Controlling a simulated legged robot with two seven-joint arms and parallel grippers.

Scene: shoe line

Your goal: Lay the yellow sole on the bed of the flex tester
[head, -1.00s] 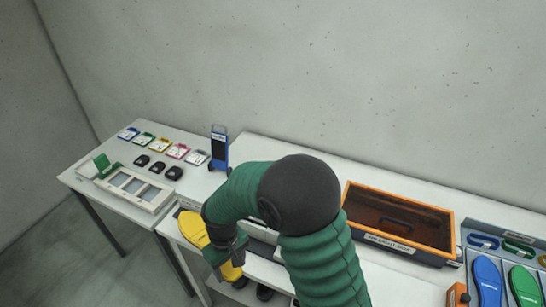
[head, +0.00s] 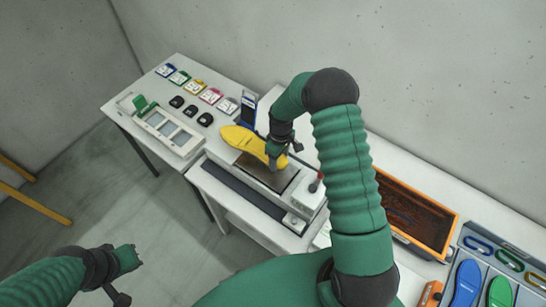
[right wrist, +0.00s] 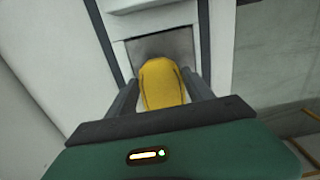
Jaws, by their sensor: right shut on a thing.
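The yellow sole (head: 245,140) is held in my right gripper (head: 275,155), which is shut on it near one end. In the right wrist view the sole (right wrist: 162,85) sits between the two fingers (right wrist: 161,95). The flex tester is a pale machine with a flat grey-brown bed (head: 268,178); the bed also shows in the right wrist view (right wrist: 150,46). The sole overlaps the bed's edge in both views; the gap between them cannot be told. My left gripper (head: 130,256) is at the lower left, away from the tester; its jaws are unclear.
A red-tipped lever (head: 315,184) stands right of the bed. A blue stand (head: 248,110) is close behind the sole. An orange-rimmed box (head: 415,215) and blue and green soles lie right.

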